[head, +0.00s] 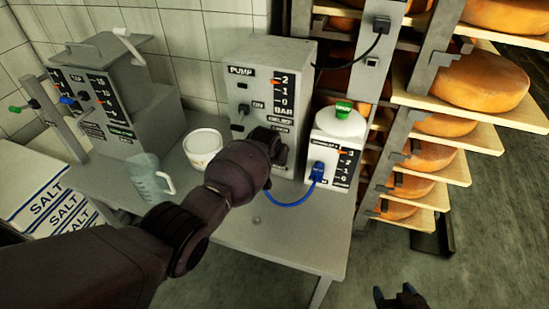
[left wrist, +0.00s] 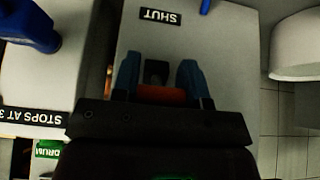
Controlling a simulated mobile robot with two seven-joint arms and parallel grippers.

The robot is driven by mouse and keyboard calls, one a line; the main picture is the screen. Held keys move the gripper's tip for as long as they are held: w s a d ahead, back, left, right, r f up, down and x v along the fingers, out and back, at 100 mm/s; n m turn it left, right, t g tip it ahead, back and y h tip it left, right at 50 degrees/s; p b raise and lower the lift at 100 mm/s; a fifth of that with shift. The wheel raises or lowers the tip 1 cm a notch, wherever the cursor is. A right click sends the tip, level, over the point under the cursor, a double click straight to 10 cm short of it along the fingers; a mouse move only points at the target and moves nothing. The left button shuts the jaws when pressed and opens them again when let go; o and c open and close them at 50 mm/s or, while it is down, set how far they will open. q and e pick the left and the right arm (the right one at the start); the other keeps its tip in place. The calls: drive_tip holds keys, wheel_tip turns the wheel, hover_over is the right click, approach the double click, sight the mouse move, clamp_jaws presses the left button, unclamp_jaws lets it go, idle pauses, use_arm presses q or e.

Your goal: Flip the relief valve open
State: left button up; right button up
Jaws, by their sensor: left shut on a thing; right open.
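The grey pump box (head: 263,75) stands on the bench in the head view, with PUMP and BAR labels and a 0-to-2 scale. My left arm covers its lower front, so the relief valve is hidden there. In the left wrist view, my left gripper (left wrist: 159,78) has its blue fingertips on either side of the relief valve's red-orange part (left wrist: 162,96) and is shut on it. My right gripper (head: 401,296) is open and empty at the bottom right of the head view.
A white drum (head: 340,122) with a green cap and blue hose (head: 289,204) stands right of the pump. A white tub (head: 202,145), a clear jug (head: 147,178) and another grey machine (head: 140,95) are to the left. Cheese racks (head: 420,95) stand close on the right.

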drive_tip(key=shift+w+r, duration=0.25)
drive_tip(key=shift+s+f, duration=0.15)
use_arm(q)
drive_tip(key=o, duration=0.9)
use_arm(e)
drive_tip(key=shift+s+f, duration=0.3)
drive_tip(key=shift+s, duration=0.15)
use_arm(q)
drive_tip(key=shift+r, duration=0.1)
